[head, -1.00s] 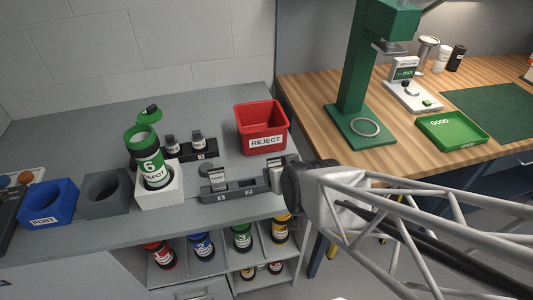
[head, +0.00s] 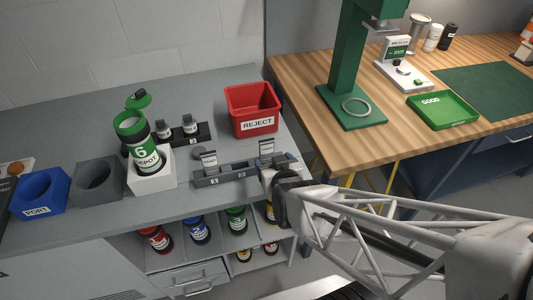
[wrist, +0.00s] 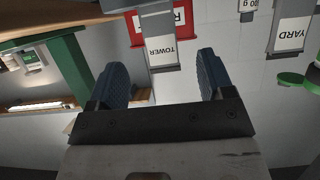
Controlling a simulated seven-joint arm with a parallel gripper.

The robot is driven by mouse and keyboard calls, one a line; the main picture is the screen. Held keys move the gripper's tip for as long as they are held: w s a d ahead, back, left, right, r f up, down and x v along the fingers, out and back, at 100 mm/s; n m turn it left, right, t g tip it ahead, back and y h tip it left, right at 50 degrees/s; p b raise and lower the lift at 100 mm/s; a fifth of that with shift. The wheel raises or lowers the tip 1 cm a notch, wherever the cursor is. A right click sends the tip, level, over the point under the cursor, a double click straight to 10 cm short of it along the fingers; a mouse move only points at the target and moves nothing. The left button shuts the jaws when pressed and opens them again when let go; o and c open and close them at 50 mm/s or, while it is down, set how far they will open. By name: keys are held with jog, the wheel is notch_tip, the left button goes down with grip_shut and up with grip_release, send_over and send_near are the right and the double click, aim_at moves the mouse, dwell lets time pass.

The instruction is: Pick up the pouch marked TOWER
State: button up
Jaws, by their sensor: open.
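The pouch marked TOWER (wrist: 160,52) shows upside down in the wrist view, with a white label and grey edge. It lines up with the gap between the two dark blue fingers of my gripper (wrist: 161,72). The fingers are apart, with clear space on both sides of the pouch. In the head view a pouch (head: 267,147) stands upright at the right end of a dark grey rack (head: 236,174). My gripper (head: 272,174) is just in front of and below that pouch. Its fingertips are hard to make out there.
Another pouch (head: 209,159) stands at the rack's left; it shows marked YARD in the wrist view (wrist: 292,32). A red REJECT bin (head: 252,124) is behind the rack. A green-topped DEPOT canister (head: 133,127) sits left in a white holder (head: 150,181).

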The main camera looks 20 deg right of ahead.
aim_at(267, 152)
jog(key=shift+x, duration=1.2)
jog(key=shift+x, duration=2.6)
jog(key=c, duration=1)
jog(key=shift+r, duration=0.15)
